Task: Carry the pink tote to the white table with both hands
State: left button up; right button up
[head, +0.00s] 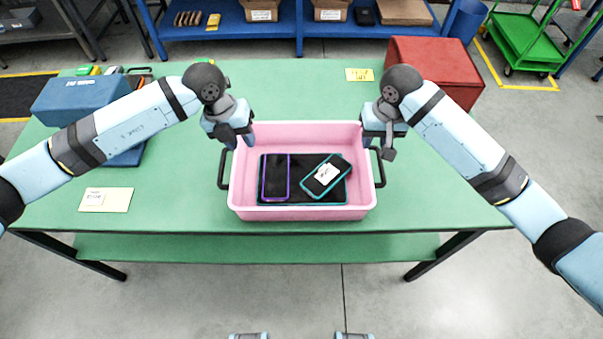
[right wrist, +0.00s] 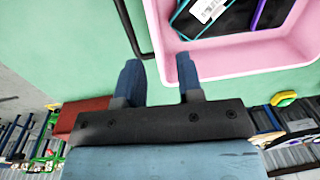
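The pink tote (head: 302,213) stands on a green table (head: 430,200). It has a black handle on its left side (head: 223,170) and one on its right side (head: 380,170). Inside lie a dark tablet and two phone-like devices, one purple-edged (head: 275,178), one teal-edged (head: 338,185). My left gripper (head: 239,143) is open above the tote's left rim, near the far end of that handle. My right gripper (head: 378,145) is open over the right handle's far end. In the right wrist view its fingers (right wrist: 158,62) are apart, with the handle's corner between their tips. No white table shows.
A red box (head: 437,70) stands at the table's back right and a blue case (head: 80,97) at the left. A paper card (head: 105,199) lies front left. A blue shelf (head: 285,22) and a green cart (head: 530,40) stand behind. The table right of the tote is clear.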

aim_at(238, 165)
pick_arm(q)
jog(key=a, duration=0.1)
jog(key=w+a+y, duration=0.1)
jog(key=a+y, duration=0.1)
jog(key=a, duration=0.1)
jog(key=shift+w+r+n, duration=0.1)
jog(key=shift+w+n, duration=0.2)
pick_arm(e)
jog(key=shift+w+d+r, duration=0.3)
jog(key=shift+w, duration=0.2)
